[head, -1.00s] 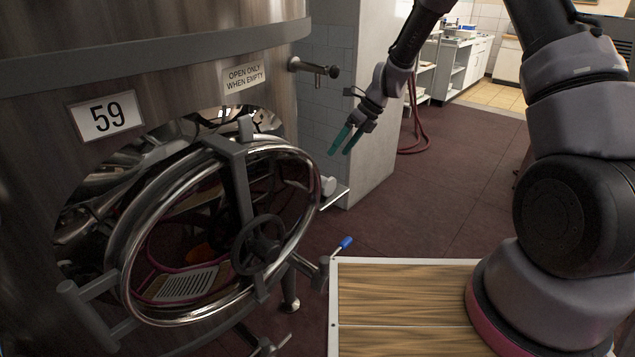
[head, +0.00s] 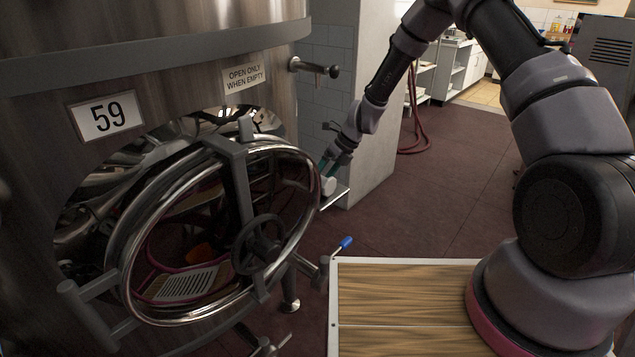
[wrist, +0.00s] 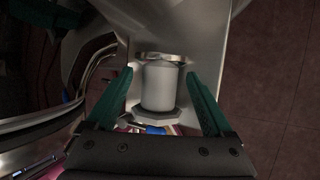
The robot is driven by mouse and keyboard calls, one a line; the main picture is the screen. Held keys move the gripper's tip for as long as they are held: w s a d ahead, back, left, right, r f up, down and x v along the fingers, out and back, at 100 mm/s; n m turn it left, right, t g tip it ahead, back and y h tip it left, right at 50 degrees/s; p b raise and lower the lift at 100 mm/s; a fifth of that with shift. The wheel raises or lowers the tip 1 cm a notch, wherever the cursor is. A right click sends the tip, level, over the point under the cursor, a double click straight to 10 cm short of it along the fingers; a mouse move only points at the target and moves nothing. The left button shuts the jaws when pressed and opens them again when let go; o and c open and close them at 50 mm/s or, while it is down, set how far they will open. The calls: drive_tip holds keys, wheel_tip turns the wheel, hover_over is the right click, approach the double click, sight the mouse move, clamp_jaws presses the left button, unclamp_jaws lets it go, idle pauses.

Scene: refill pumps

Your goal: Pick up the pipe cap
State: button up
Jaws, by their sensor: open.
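The pipe cap (wrist: 162,88) looks like a pale, whitish cylinder with a metal rim at one end and a wider faceted collar at the other. In the head view the pale cap (head: 328,186) sits on a small ledge beside the tank door. My gripper (wrist: 158,73) is open, with a green finger on each side of the cap and a visible gap on both sides. In the head view my gripper (head: 326,168) is right at the cap, and its fingers partly cover it.
The round tank door (head: 213,310) with its handwheel (head: 258,245) stands close left of my gripper. A pale wall column (head: 372,170) rises behind the ledge (head: 336,197). A blue-handled tool (head: 346,242) is near the wooden platform (head: 400,300). Open floor lies to the right.

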clamp_jaws()
